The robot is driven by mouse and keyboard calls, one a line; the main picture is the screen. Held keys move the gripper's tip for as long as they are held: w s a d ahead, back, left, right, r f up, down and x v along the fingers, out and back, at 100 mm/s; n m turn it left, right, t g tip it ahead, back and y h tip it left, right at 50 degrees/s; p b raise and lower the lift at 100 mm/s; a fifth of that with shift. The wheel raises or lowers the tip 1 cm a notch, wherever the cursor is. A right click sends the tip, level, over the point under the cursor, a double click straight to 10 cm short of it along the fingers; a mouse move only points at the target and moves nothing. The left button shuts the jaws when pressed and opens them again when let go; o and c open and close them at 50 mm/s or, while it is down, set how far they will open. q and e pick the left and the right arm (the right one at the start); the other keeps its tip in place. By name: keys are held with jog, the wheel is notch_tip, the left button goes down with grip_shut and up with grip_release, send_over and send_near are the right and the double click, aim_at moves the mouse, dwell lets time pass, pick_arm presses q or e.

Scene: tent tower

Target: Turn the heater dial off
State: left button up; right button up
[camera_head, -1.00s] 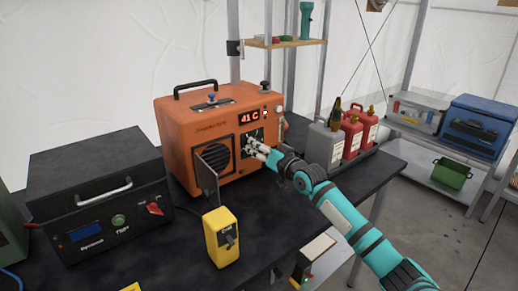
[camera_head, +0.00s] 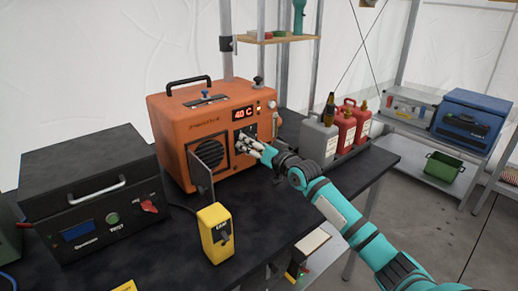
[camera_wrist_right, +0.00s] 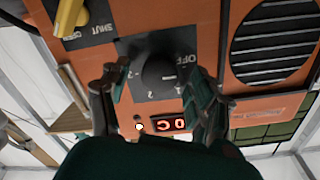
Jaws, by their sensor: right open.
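The orange heater (camera_head: 180,133) stands on the black table, its red display (camera_head: 243,114) reading 40 C. In the right wrist view, which is turned over, the round black heater dial (camera_wrist_right: 158,75) sits on a dark plate marked OFF and with numbers. My right gripper (camera_head: 250,147) is at the heater's front; in its wrist view the open fingers (camera_wrist_right: 155,98) stand on either side of the dial. Whether they touch it I cannot tell. The dial's pointer setting is not clear. In the head view the gripper hides the dial. My left gripper is out of view.
A small hinged door (camera_head: 201,173) stands open at the heater's front. A yellow switch box (camera_head: 215,236) and a black unit (camera_head: 90,190) are on the table. Grey and red canisters (camera_head: 346,130) stand to the right. A yellow lever (camera_wrist_right: 74,30) is near the dial.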

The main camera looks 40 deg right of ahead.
jog(key=s, duration=1.2)
jog(key=shift+d, duration=0.35)
jog(key=shift+r, duration=0.1)
